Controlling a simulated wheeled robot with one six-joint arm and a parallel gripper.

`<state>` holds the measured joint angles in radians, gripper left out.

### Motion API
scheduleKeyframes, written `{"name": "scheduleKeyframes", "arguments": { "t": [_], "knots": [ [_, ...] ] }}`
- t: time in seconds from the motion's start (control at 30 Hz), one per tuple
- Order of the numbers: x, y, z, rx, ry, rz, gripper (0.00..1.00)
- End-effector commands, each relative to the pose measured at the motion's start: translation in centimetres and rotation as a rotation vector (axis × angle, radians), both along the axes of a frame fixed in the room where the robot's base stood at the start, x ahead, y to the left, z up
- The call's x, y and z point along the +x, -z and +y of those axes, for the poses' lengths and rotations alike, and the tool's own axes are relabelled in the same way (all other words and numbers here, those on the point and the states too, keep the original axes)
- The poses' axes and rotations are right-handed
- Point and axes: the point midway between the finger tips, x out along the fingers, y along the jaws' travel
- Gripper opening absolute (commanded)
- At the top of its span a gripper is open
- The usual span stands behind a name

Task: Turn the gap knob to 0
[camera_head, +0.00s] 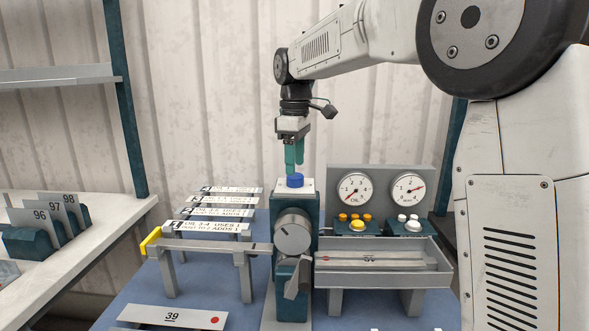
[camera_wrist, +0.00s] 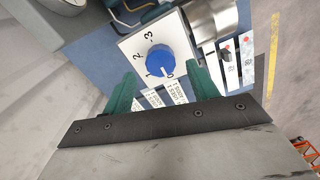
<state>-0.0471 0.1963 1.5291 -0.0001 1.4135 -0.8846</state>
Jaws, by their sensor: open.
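The blue gap knob (camera_head: 295,180) sits on top of a teal post, on a white plate. In the wrist view the knob (camera_wrist: 160,60) is ringed by the figures 0 to 3 on the white dial plate (camera_wrist: 131,43). I cannot tell for sure where its pointer stands. My gripper (camera_head: 294,168) points down just above the knob in the head view. In the wrist view its two teal fingers (camera_wrist: 160,92) are apart, with nothing between them, and the knob shows beyond their tips. They do not appear to touch the knob.
A grey dial (camera_head: 292,233) and a lever (camera_head: 298,277) are on the post's front. Two gauges (camera_head: 356,189) and coloured buttons (camera_head: 357,225) stand right, above a grey tray (camera_head: 382,278). Labelled strips (camera_head: 212,229) lie left on a rack. A shelf with numbered cards (camera_head: 40,216) is far left.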

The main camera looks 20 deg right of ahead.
Motion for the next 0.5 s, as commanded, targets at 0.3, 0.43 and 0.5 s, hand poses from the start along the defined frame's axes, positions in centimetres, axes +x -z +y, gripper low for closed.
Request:
{"name": "scheduleKeyframes", "arguments": {
  "t": [0.3,0.43,0.5],
  "knots": [
    [0.1,-4.5,0.0,0.0,0.0,-0.001,0.59],
    [0.0,-4.9,0.0,0.0,-0.001,-0.001,0.59],
    [0.0,-4.9,0.0,0.0,-0.001,-0.001,0.59]
  ]
}}
